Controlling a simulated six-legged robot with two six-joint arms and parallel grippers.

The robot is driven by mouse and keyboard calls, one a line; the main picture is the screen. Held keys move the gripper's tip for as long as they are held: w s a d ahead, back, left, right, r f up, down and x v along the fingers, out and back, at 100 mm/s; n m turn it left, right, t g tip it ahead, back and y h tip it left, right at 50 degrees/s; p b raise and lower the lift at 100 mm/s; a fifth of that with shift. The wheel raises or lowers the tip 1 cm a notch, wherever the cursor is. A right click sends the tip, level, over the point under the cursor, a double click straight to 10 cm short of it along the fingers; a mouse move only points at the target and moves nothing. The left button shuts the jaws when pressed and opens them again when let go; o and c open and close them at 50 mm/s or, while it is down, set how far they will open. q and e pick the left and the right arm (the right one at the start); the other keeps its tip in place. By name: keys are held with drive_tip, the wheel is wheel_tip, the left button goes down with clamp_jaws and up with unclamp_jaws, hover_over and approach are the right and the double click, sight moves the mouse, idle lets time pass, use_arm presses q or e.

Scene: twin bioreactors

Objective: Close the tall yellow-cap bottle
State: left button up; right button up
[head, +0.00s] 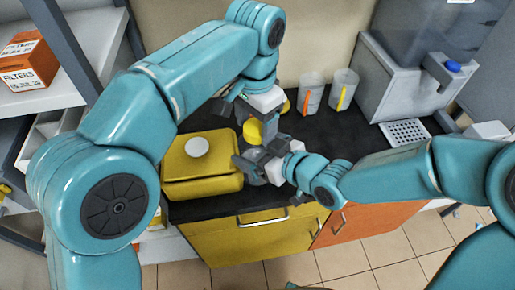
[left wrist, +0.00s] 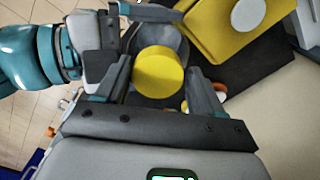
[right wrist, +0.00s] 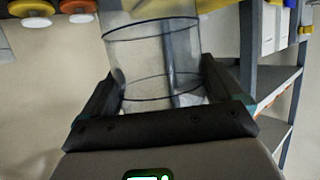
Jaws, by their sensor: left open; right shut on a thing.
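The yellow cap (head: 252,131) shows below my left gripper (head: 247,114) in the head view. In the left wrist view the cap (left wrist: 158,72) lies between the spread fingers of my left gripper (left wrist: 160,88), with a gap on the right side. My right gripper (head: 258,162) is shut on the clear bottle, mostly hidden in the head view. In the right wrist view the clear bottle (right wrist: 152,55) stands between the fingers of my right gripper (right wrist: 160,92). The cap is over the bottle in the left wrist view; I cannot tell whether it is seated.
A yellow box (head: 200,172) with a white round top piece stands left of the grippers. Two clear beakers (head: 311,93) with orange and yellow strips stand at the back. A grey dispenser (head: 415,80) is at the right. The dark counter (head: 365,140) has free room at right.

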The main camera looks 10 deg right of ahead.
use_arm(q)
wheel_tip(320, 180, up, 4)
drive_tip(key=shift+s+d+r, duration=0.1)
drive_tip(key=shift+d, duration=0.05)
drive_tip(key=shift+c, duration=0.5)
drive_tip(key=shift+n, duration=0.7)
drive_tip(key=n, duration=0.2)
drive_tip(key=r+n, duration=0.1)
drive_tip(key=shift+s+a+n, duration=0.15)
drive_tip(key=shift+a+n, duration=0.25)
drive_tip(key=n, duration=0.2)
drive_tip(key=r+n, duration=0.1)
drive_tip(key=n, duration=0.1)
drive_tip(key=shift+a+r, duration=0.1)
drive_tip(key=shift+r, duration=0.1)
drive_tip(key=shift+r+n, duration=0.55)
drive_tip(key=shift+n, duration=0.65)
drive_tip(key=shift+w+d, duration=0.2)
drive_tip(key=shift+d, duration=0.2)
